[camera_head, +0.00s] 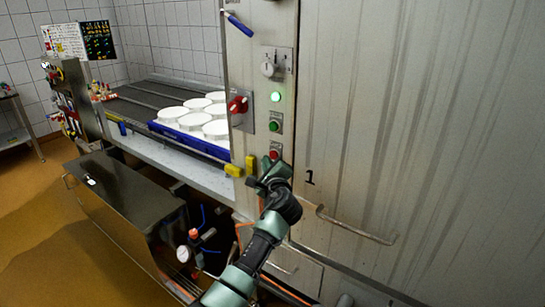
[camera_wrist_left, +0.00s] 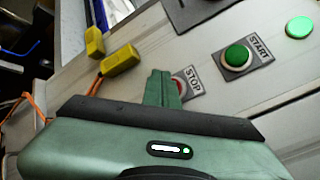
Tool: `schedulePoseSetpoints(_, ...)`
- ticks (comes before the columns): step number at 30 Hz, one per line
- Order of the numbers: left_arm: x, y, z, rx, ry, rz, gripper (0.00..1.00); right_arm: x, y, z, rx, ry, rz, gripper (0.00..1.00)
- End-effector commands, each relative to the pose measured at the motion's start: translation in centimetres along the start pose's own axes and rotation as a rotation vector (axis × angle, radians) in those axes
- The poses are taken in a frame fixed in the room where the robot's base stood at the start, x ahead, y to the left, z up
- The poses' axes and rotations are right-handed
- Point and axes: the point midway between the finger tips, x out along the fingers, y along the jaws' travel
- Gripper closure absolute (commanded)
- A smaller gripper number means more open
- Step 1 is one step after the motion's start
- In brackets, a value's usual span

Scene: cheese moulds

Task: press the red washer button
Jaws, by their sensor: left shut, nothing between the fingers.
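The red button (camera_head: 274,154) sits on a grey plate low on the machine's front panel. In the left wrist view its plate reads STOP, and the red button (camera_wrist_left: 180,85) is partly hidden behind my fingers. My left gripper (camera_head: 262,180) is shut and empty, just below and slightly left of the red button in the head view. Its closed fingers (camera_wrist_left: 161,86) overlap the button's left side in the wrist view. I cannot tell whether they touch it. My right gripper is not in view.
A green START button (camera_head: 274,126) and a lit green lamp (camera_head: 275,97) are above the red one. A red rotary switch (camera_head: 238,105) and yellow blocks (camera_head: 234,170) are to the left. A door handle (camera_head: 355,227) projects at lower right. White moulds (camera_head: 190,122) stand on the conveyor.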

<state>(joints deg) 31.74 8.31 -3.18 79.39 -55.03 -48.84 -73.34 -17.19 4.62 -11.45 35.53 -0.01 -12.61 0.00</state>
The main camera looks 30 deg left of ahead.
Motion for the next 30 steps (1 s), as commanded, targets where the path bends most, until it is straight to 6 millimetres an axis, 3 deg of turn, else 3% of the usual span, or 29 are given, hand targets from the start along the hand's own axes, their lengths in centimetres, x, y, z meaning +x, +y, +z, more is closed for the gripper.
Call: schedulePoseSetpoints(30,0.69,-0.52,-0.50,0.000,0.000,0.000,1.00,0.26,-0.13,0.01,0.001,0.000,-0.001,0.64)
